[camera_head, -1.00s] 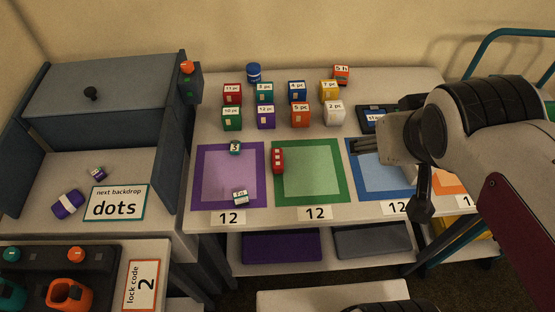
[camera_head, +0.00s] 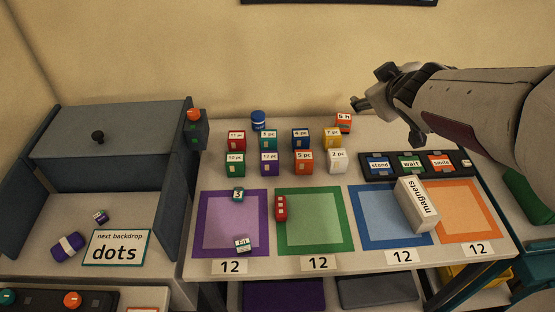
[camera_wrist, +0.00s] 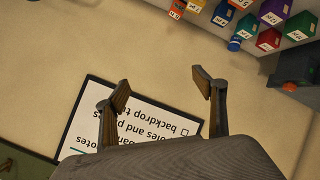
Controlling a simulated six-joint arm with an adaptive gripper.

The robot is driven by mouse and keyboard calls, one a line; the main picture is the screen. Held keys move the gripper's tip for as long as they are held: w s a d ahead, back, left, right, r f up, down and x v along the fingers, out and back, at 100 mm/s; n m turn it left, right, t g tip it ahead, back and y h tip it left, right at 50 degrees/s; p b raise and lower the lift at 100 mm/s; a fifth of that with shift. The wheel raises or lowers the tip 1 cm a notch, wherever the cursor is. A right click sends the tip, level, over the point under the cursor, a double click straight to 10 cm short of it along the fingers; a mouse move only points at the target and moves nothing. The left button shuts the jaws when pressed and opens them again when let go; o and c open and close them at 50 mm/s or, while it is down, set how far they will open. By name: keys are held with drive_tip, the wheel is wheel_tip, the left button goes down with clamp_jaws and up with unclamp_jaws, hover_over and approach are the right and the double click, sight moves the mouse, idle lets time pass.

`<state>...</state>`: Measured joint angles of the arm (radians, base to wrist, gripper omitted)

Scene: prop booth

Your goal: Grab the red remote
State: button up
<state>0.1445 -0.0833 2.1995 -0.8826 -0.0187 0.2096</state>
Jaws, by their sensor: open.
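A small red block-like item (camera_head: 280,207) with pale marks, which looks like the red remote, lies at the left edge of the green mat (camera_head: 315,247). It is not visible in the wrist view. My gripper (camera_head: 358,103) is raised at the right, above the back of the table and well away from the red item. In the wrist view my gripper (camera_wrist: 160,88) has its two fingers spread wide with nothing between them. They face the wall and a printed notice (camera_wrist: 150,115).
Several small labelled boxes stand in rows at the back, including an orange one (camera_head: 303,162). A white magnets box (camera_head: 416,204) straddles the blue and orange mats. A dark button panel (camera_head: 396,178) lies behind it. A grey cabinet (camera_head: 110,140) stands left. The green mat's middle is clear.

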drive_tip(key=w+a+f+n+g+y, duration=0.1)
drive_tip(key=w+a+f+n+y, duration=0.35)
drive_tip(key=f, duration=0.25)
drive_tip(key=w+a+f+n+g+y, duration=0.25)
drive_tip(key=w+a+f+y, duration=0.2)
drive_tip(key=f, duration=0.25)
drive_tip(key=s+a+f+n+g+y, duration=0.1)
drive_tip(key=s+f+g, duration=0.1)
drive_tip(key=s+f, duration=0.2)
drive_tip(key=s+a+f+n+g+y, duration=0.1)
drive_tip(key=s+f+n+g+y, duration=0.1)
drive_tip(key=s+f+g, duration=0.1)
drive_tip(key=s+a+f+n+g+y, duration=0.1)
drive_tip(key=s+a+f+g, duration=0.1)
drive_tip(key=s+f, duration=0.4)
drive_tip(key=shift+a+f+n+g+y, duration=0.1)
drive_tip(key=shift+f+n+g+y, duration=0.2)
drive_tip(key=shift+f+g, duration=0.25)
drive_tip(key=shift+s+f, duration=0.3)
drive_tip(key=shift+s, duration=0.2)
